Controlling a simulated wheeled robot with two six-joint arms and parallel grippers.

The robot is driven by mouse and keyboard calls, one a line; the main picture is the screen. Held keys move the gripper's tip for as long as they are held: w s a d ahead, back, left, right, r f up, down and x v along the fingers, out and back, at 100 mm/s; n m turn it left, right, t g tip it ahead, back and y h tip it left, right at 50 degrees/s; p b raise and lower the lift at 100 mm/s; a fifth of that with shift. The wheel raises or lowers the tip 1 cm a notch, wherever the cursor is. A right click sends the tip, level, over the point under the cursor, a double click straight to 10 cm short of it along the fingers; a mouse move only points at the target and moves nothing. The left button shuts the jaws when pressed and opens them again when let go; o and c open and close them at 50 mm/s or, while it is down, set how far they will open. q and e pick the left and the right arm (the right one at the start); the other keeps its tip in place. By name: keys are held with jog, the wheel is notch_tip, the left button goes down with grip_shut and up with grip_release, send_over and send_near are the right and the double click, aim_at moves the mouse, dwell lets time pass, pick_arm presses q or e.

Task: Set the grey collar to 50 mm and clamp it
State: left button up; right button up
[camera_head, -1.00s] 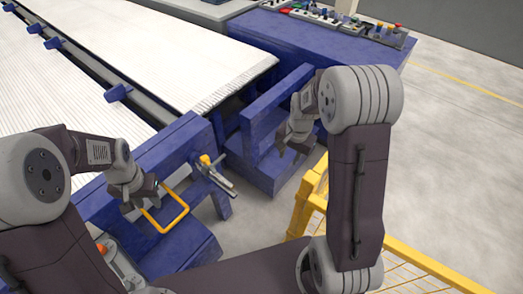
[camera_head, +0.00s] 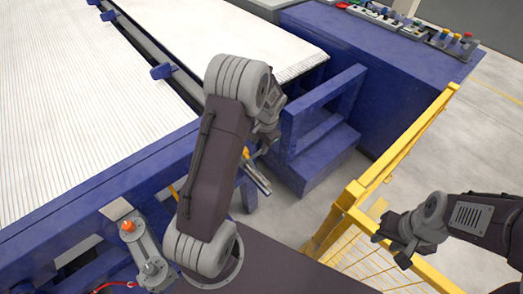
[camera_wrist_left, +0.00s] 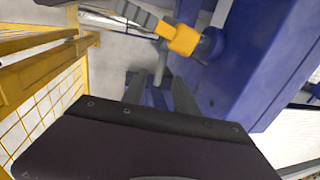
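A grey bar (camera_head: 257,178) sticks out from the blue machine frame beside a yellow-orange block, partly behind my left arm. In the left wrist view, the yellow-orange block (camera_wrist_left: 182,38) sits against a round blue part, with the grey bar (camera_wrist_left: 140,14) running past it. I cannot pick out the grey collar or any scale marks. My left gripper (camera_head: 267,137) is by the bar; its dark fingers (camera_wrist_left: 160,92) are apart, below the block. A thin grey rod shows between or beyond them; contact is unclear. My right gripper (camera_head: 389,250) is open and empty, near the yellow fence.
A yellow mesh fence (camera_head: 352,193) runs along the right. A blue stepped frame (camera_head: 325,165) stands beyond the bar, and a blue cabinet (camera_head: 360,70) carries buttons. A grey unit with an orange knob (camera_head: 128,226) is at lower left. Open floor lies beyond the fence.

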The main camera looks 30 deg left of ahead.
aim_at(258, 153)
pick_arm(q)
jog(key=f, duration=0.2)
jog(key=a+f, duration=0.1)
jog(key=f, duration=0.1)
jog(key=shift+w+f, duration=0.2)
jog(key=shift+f, duration=0.1)
grip_shut()
jog(key=shift+r, duration=0.1)
dwell(1.0)
